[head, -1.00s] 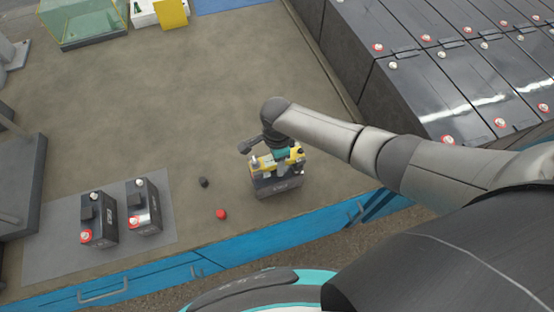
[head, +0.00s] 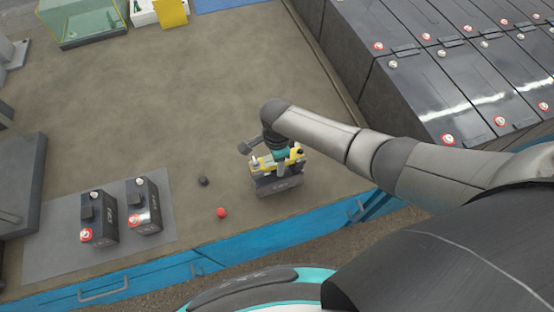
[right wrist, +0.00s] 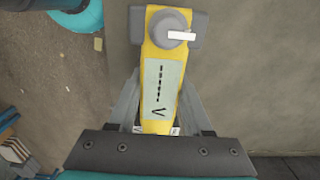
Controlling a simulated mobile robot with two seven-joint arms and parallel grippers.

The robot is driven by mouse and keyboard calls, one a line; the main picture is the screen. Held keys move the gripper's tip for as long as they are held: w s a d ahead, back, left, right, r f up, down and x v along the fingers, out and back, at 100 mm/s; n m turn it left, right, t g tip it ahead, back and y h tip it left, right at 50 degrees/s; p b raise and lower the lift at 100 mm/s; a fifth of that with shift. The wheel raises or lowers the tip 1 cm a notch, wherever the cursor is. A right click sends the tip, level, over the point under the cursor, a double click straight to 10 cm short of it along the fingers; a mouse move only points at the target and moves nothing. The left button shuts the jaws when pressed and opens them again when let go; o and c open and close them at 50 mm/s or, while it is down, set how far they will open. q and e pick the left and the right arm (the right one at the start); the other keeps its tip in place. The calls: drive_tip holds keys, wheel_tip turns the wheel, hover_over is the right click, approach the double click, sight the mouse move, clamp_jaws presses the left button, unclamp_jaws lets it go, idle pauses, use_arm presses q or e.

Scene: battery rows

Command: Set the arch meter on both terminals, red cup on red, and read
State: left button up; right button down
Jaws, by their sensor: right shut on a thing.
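The yellow arch meter (head: 264,162) is over the top of a dark battery (head: 279,187) near the table's front edge. In the right wrist view the meter (right wrist: 151,116) shows a grey round knob at one end and a pale display with dashes and a V. My right gripper (head: 281,166) is shut on the meter; its fingers flank the meter's body in the wrist view (right wrist: 158,110). The battery's terminals and the cups are mostly hidden, so I cannot tell whether they touch or which cup is red. My left gripper is not in view.
A loose red cap (head: 221,213) and black cap (head: 203,181) lie left of the battery. Two more batteries (head: 99,219) (head: 144,206) stand on a grey mat (head: 50,250). Large dark battery rows (head: 420,90) stand at right. The table's middle is clear.

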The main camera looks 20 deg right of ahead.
drive_tip(key=shift+f+b, duration=0.5)
drive_tip(key=shift+f, duration=0.25)
drive_tip(key=shift+c, duration=1.2)
unclamp_jaws()
wheel_tip(320, 180, up, 15)
drive_tip(key=p, duration=0.4)
drive_tip(key=shift+s+a, duration=0.1)
